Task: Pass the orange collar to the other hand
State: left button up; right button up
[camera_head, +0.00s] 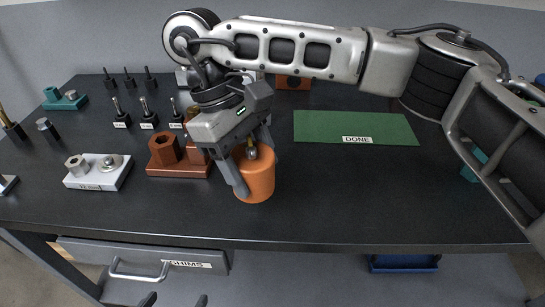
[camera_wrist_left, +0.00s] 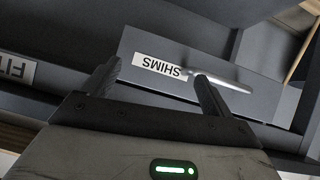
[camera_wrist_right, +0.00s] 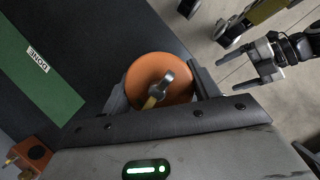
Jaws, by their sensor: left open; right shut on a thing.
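The orange collar (camera_head: 256,184) is a thick round piece near the table's front edge. My right gripper (camera_head: 250,172) is shut on it, one finger on each side; I cannot tell if its underside touches the table. In the right wrist view the collar (camera_wrist_right: 150,67) shows its round face, with a small metal and brass-coloured piece at its middle. My left gripper (camera_head: 174,301) is open and empty, low in front of the table's edge, apart from the collar. It also shows at the right of the right wrist view (camera_wrist_right: 262,66).
A brown-red fixture (camera_head: 180,168) stands just left of the collar. A white block with metal parts (camera_head: 98,182) is further left. A green DONE mat (camera_head: 355,128) lies at right. The SHIMS drawer (camera_head: 145,262) is below the front edge, facing my left gripper. Table right of the collar is clear.

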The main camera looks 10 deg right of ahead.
jog(key=shift+w+a+f+n+t+h, duration=0.3)
jog(key=shift+w+a+f+n, duration=0.55)
jog(key=shift+f+n, duration=0.2)
jog(key=shift+a, duration=0.1)
pick_arm(q)
jog(key=w+a+r+m+t+h, duration=0.1)
jog(key=r+t, duration=0.1)
jog(key=r, duration=0.1)
jog(key=w+a+r+m+t+h, duration=0.1)
jog(key=r+t, duration=0.1)
jog(key=r, duration=0.2)
jog(key=w+a+r+m+t, duration=0.1)
jog(key=w+r+m+t, duration=0.1)
jog(key=r+t, duration=0.1)
jog(key=shift+w+a+r+h, duration=0.15)
jog(key=shift+r+h, duration=0.25)
jog(key=shift+r, duration=0.2)
jog(key=m+g+h, duration=0.1)
jog(key=g+h, duration=0.2)
jog(key=h, duration=0.1)
send_near(243, 170)
notch_tip(243, 170, down, 4)
jog(key=w, duration=0.2)
jog(key=x, duration=1.1)
jog(key=shift+w+a, duration=0.2)
jog(key=shift+w, duration=0.35)
